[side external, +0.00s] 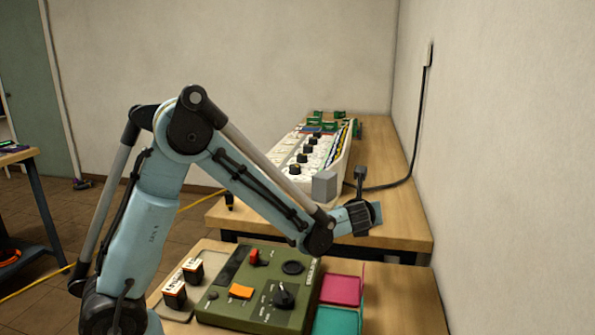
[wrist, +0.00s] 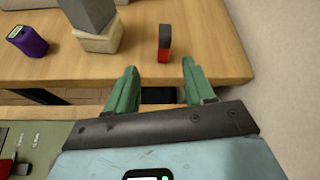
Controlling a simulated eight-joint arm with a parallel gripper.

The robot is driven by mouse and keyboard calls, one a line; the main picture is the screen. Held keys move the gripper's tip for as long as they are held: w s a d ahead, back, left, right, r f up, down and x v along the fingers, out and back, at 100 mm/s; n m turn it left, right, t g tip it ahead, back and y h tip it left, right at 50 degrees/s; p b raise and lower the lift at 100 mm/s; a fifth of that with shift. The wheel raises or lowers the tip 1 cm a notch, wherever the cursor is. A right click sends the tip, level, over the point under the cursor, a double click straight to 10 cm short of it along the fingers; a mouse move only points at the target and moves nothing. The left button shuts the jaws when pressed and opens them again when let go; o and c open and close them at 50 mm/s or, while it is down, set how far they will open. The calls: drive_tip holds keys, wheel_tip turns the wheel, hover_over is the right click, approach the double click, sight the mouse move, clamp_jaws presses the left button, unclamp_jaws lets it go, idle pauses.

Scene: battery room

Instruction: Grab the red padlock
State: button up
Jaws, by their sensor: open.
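My gripper (wrist: 159,68) is open and empty, its two green fingers apart in the wrist view. It also shows in the side view (side external: 366,214), above the near edge of the far wooden table. A small upright red and dark grey thing (wrist: 165,45) stands on that table, ahead of the gap between the fingers and apart from them. It may be the red padlock, but no shackle is clear. A red piece with a black part (side external: 255,257) is on the green control box (side external: 235,292); I cannot tell whether that is a padlock.
A grey block (wrist: 88,12) sits on a beige block (wrist: 100,40), left of the red and grey thing. A purple device (wrist: 27,40) is farther left. The wall (side external: 500,150) is close on the right. Pink (side external: 340,290) and teal (side external: 337,322) pads lie beside the control box.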

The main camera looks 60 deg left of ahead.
drive_tip(key=shift+w+a+f+m+y, duration=0.1)
drive_tip(key=shift+w+a+f+m, duration=0.3)
drive_tip(key=shift+w+a+f, duration=0.85)
drive_tip(key=shift+w+a+f+m+y, duration=0.1)
drive_tip(key=shift+w+a+f+m, duration=0.5)
drive_tip(key=shift+w+a, duration=1.1)
drive_tip(key=shift+w+a+f+m+y, duration=0.1)
drive_tip(key=shift+w+a+f+m, duration=0.1)
drive_tip(key=shift+w+a+f, duration=1.3)
drive_tip(key=shift+w+d+r, duration=0.4)
drive_tip(key=shift+w+d, duration=0.05)
drive_tip(key=shift+d, duration=0.1)
clamp_jaws()
